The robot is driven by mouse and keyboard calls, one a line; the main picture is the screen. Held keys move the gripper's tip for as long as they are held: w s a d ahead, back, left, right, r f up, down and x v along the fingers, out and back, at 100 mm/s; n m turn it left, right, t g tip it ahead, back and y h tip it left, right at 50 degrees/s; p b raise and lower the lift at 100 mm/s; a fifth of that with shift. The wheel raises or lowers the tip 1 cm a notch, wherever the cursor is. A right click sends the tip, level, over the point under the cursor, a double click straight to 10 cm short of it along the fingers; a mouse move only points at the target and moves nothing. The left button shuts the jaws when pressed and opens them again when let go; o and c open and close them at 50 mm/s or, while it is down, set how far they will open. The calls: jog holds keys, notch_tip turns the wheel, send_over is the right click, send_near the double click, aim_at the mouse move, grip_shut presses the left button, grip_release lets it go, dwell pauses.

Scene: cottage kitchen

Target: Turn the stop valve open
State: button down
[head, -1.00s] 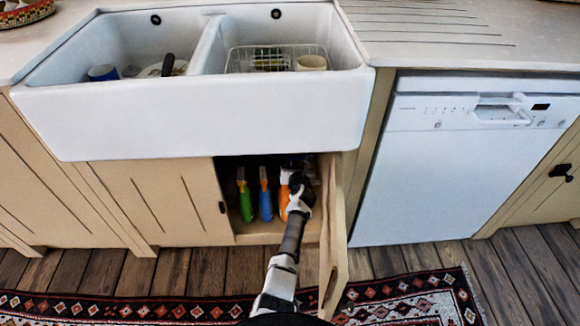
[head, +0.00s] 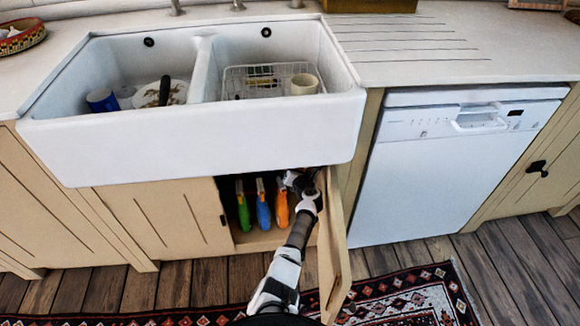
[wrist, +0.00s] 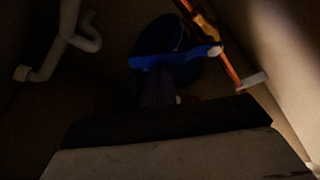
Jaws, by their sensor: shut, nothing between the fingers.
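The stop valve's blue lever (wrist: 172,60) shows in the wrist view, inside the dark cupboard. It lies nearly level in the picture, with its right end at an orange-brown copper pipe (wrist: 228,66) that slants down to the right. The valve is not visible in the head view. My gripper (head: 297,180) reaches into the open cupboard under the sink, at the right of the bottles. It is shut and empty. Its fingertips are hard to make out in the dark, and I cannot tell whether they touch the lever.
Green, blue and orange bottles (head: 263,204) stand left of my gripper. The open cupboard door (head: 333,240) stands close on the right of my arm. A white drain pipe (wrist: 75,35) bends down at the left in the wrist view. A patterned rug (head: 400,298) lies on the floor.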

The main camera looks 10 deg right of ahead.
jog(key=shift+d+r+p, duration=0.45)
jog(key=shift+r+p, duration=0.05)
jog(key=shift+p, duration=0.15)
dwell(0.3)
